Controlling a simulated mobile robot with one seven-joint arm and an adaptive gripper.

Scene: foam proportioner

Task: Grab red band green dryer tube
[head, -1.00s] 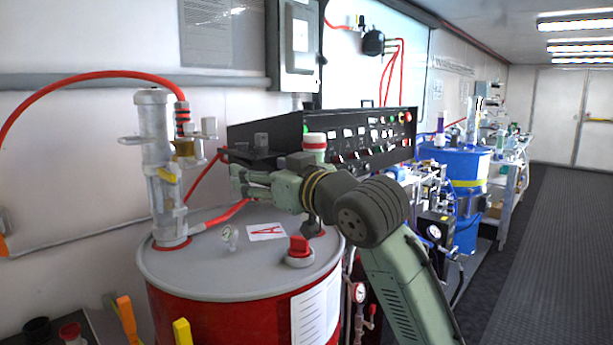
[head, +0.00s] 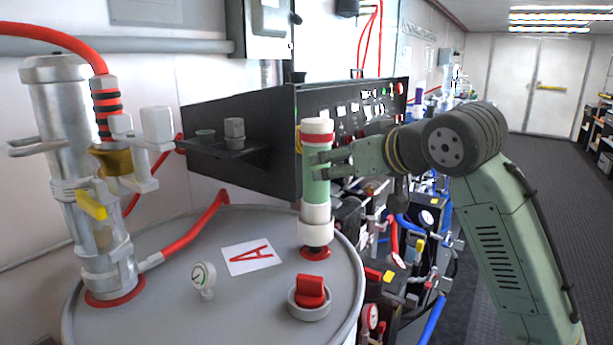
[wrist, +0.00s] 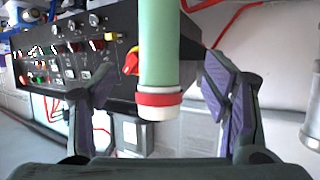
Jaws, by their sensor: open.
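The dryer tube (head: 316,180) is green with white ends and a red band near its top. It stands upright on the grey drum lid, near the lid's right side. My gripper (head: 318,166) is at the tube's upper green part, coming from the right. In the wrist view the tube (wrist: 160,50) hangs into the picture between the two open fingers of my gripper (wrist: 160,103), with its red band and white cap at the lower end. Gaps show between the tube and both fingers. The head view does not show clearly whether a finger touches it.
A black control panel (head: 240,160) stands behind the tube. Hoses and valves crowd the right side.

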